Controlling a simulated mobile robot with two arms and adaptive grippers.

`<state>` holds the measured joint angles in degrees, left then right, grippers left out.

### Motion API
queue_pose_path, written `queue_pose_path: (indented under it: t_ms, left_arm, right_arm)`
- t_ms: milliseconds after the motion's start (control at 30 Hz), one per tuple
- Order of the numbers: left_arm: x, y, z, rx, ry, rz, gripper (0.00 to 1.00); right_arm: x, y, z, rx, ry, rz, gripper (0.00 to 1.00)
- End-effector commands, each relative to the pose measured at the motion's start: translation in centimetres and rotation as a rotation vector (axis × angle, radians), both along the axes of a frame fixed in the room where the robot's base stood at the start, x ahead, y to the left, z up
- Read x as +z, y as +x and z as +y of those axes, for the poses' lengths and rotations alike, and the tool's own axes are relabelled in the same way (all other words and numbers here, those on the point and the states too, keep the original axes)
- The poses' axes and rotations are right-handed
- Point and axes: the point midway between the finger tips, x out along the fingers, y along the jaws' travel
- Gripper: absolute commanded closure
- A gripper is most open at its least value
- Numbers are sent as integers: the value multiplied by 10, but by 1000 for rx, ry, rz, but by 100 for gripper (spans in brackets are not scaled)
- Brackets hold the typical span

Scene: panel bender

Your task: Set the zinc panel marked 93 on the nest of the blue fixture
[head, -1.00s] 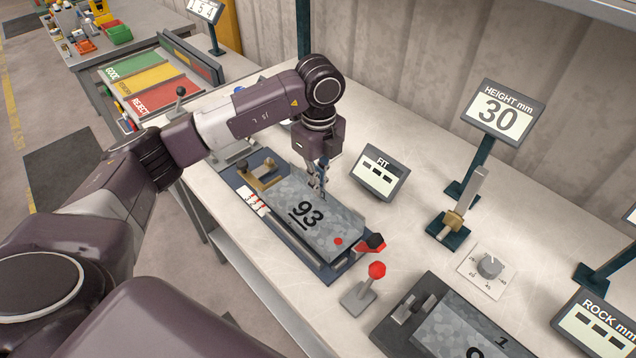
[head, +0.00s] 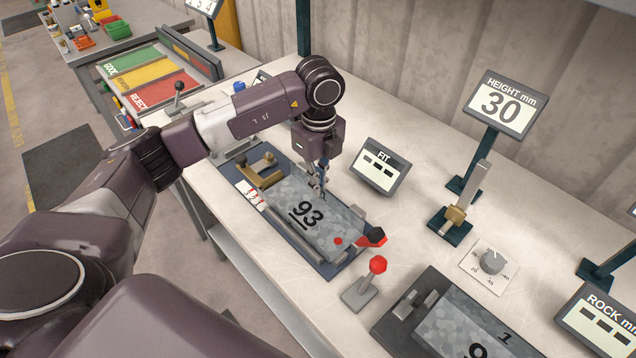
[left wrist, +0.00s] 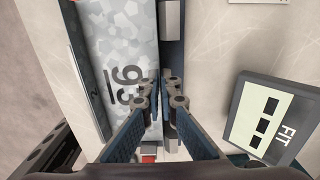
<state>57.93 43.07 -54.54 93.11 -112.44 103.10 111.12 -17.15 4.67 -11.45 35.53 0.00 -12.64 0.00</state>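The mottled grey zinc panel marked 93 (head: 325,227) is over the nest of the blue fixture (head: 328,272), its length roughly along the fixture. I cannot tell whether it rests fully on the nest. My left gripper (head: 322,192) points down at the panel's back long edge. In the left wrist view, the left gripper (left wrist: 161,85) has its fingers close together on either side of the edge of the panel (left wrist: 115,35), pinching it. A blue strip of the fixture (left wrist: 172,55) shows beside that edge. My right gripper is out of view.
A brass clamp (head: 262,170) stands at the fixture's left end and a red-and-black handle (head: 373,238) at its right end. A red-knobbed lever (head: 377,266) stands in front. The FIT display (head: 379,167) is close behind. Another panel (head: 455,330) lies in a dark fixture at right.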

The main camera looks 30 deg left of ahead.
Motion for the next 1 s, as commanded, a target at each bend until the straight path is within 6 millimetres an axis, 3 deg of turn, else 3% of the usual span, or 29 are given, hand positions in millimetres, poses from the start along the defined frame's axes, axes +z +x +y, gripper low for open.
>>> queue_pose_path:
  t_ms: [267, 500, 833, 1000]
  left_arm:
    - [-1, 0, 0, 0, 0, -1, 100]
    - [-1, 0, 0, 0, 0, -1, 76]
    - [2, 0, 0, 0, 0, 0, 75]
    - [25, 2, 0, 1, 0, -4, 75]
  right_arm:
    - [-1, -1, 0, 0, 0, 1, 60]
    - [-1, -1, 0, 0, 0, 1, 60]
    - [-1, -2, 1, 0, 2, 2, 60]
    - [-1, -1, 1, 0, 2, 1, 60]
